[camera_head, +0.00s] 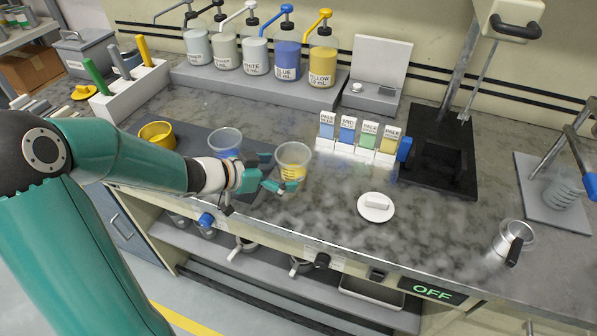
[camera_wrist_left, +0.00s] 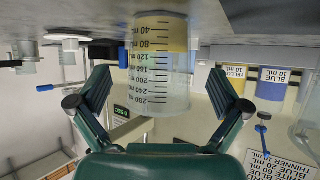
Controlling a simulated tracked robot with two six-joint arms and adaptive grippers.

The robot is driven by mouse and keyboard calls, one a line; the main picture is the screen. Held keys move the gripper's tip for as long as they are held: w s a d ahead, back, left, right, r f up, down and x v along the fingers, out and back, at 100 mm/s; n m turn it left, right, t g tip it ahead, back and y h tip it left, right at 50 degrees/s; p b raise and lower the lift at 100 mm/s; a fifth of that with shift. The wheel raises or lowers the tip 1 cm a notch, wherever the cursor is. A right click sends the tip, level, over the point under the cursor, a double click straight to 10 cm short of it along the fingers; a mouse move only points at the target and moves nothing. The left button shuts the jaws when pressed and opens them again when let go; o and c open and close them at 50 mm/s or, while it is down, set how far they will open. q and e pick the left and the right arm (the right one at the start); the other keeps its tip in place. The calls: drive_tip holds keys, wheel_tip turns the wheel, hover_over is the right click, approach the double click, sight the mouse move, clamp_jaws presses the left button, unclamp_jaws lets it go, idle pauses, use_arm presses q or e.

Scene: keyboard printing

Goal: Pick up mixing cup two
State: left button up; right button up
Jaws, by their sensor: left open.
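A clear graduated cup with yellow liquid (camera_head: 293,158) stands upright on the counter near its front edge. A second clear cup with blue liquid (camera_head: 226,141) stands to its left on a dark mat. No label tells me which one is mixing cup two. My left gripper (camera_head: 271,173) is open, at the left side of the yellow-liquid cup. In the left wrist view, which is upside down, the yellow-liquid cup (camera_wrist_left: 162,65) shows between the spread fingers of my left gripper (camera_wrist_left: 160,82), with gaps on both sides. My right gripper is not in view.
A yellow bowl (camera_head: 157,136) sits left of the cups. A white rack of small packets (camera_head: 358,147) stands right of them, and a white lid (camera_head: 376,207) lies in front. Pump bottles (camera_head: 287,55) line the back.

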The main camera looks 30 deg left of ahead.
use_arm(q)
drive_tip(key=x, duration=0.4)
drive_tip(key=shift+s+a+b, duration=0.1)
drive_tip(key=shift+b, duration=0.2)
drive_tip(key=c, duration=1.2)
wheel_tip(320, 180, up, 20)
drive_tip(key=p, duration=1)
drive_tip(key=shift+p, duration=0.4)
